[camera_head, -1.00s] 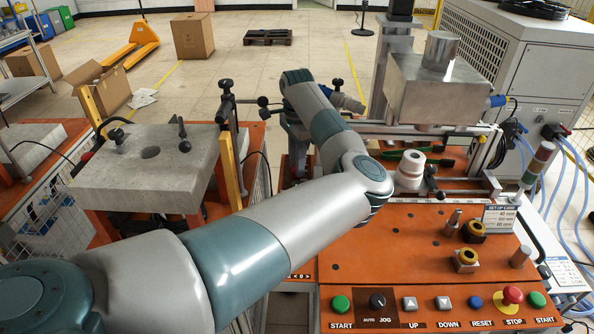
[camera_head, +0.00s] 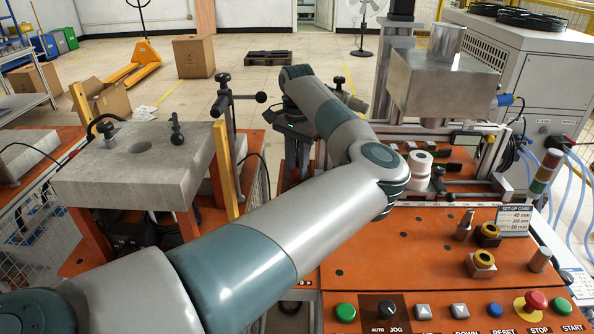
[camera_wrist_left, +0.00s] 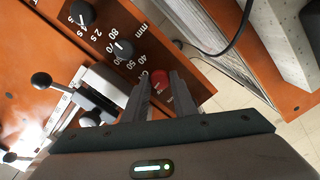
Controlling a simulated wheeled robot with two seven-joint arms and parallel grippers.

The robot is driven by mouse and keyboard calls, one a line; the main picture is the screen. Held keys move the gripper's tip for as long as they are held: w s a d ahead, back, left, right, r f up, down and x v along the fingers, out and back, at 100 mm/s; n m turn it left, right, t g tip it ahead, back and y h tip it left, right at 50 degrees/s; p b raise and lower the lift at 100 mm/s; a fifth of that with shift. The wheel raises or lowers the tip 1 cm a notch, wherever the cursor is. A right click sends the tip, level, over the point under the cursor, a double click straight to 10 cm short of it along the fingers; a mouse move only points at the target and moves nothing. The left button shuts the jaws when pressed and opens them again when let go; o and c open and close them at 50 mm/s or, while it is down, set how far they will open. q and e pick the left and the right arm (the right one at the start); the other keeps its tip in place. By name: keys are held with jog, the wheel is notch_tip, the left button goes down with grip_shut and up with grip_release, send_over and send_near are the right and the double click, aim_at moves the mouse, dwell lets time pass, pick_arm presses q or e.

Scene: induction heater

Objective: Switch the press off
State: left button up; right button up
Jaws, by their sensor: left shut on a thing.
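In the left wrist view, a red knob (camera_wrist_left: 160,78) on the orange panel (camera_wrist_left: 135,15) sits between the fingertips of my left gripper (camera_wrist_left: 161,82). The gripper is shut on it. The knob's turn position cannot be read. In the head view, my left arm reaches across the front, bends back, and its dark gripper (camera_head: 291,122) points down left of the press; the fingertips and knob are hidden there. The press (camera_head: 438,85) has a large metal block on a column above its bed. My right gripper is not in view.
Black dials (camera_wrist_left: 120,48) with printed numbers and black-knobbed levers (camera_wrist_left: 42,80) lie near the gripper. An orange control panel (camera_head: 390,250) with start, stop and reset buttons is in front. A stone-topped stand (camera_head: 130,175) is at left. A cable (camera_wrist_left: 225,45) hangs close by.

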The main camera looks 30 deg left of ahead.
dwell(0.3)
pick_arm(q)
jog(key=o, duration=1)
jog(key=shift+o, duration=0.2)
